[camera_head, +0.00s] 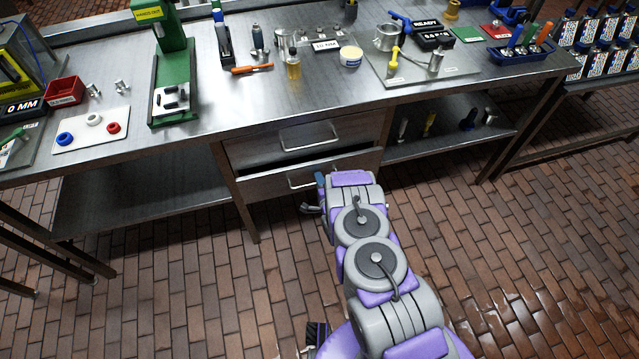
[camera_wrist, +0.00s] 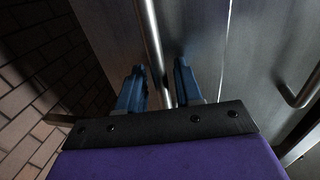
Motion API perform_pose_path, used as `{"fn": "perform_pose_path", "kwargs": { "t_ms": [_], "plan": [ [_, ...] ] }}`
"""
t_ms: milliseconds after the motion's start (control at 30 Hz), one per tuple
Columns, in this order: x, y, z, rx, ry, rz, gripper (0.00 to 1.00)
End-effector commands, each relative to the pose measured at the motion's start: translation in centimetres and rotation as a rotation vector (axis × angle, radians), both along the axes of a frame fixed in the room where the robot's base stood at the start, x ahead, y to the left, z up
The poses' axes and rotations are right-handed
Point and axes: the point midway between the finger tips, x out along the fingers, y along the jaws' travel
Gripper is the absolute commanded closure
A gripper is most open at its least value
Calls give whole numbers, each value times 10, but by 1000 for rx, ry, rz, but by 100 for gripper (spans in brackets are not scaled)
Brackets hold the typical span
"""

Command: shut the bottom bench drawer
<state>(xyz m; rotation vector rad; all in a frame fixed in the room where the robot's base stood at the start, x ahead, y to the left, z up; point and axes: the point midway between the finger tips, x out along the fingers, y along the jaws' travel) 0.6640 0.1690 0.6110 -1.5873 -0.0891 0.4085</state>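The bottom bench drawer (camera_head: 267,191) is pulled out a little under the bench; a dark gap shows above its front. Its bar handle (camera_head: 304,180) is partly hidden by my arm. In the wrist view the handle (camera_wrist: 150,35) runs between the two blue fingers of my gripper (camera_wrist: 159,68), with space on both sides. My gripper is open, with its fingers toward the drawer front (camera_wrist: 192,30). In the head view my gripper (camera_head: 318,192) is at the handle, mostly hidden by my wrist.
The top drawer (camera_head: 260,149) with its handle (camera_head: 308,135) is just above; that handle also shows in the wrist view (camera_wrist: 300,95). Lower shelves (camera_head: 140,195) lie on both sides. Tools cover the bench top. The brick floor (camera_head: 200,300) in front is clear.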

Motion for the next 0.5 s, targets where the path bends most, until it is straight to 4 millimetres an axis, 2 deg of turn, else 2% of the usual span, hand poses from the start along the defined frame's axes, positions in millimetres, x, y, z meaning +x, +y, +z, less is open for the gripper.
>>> {"fn": "perform_pose_path", "kwargs": {
  "t_ms": [267, 500],
  "plan": [
    [1, -1, 0, 2, 1, 0, 65],
    [1, 0, 0, 0, 0, 0, 88]
  ]
}}
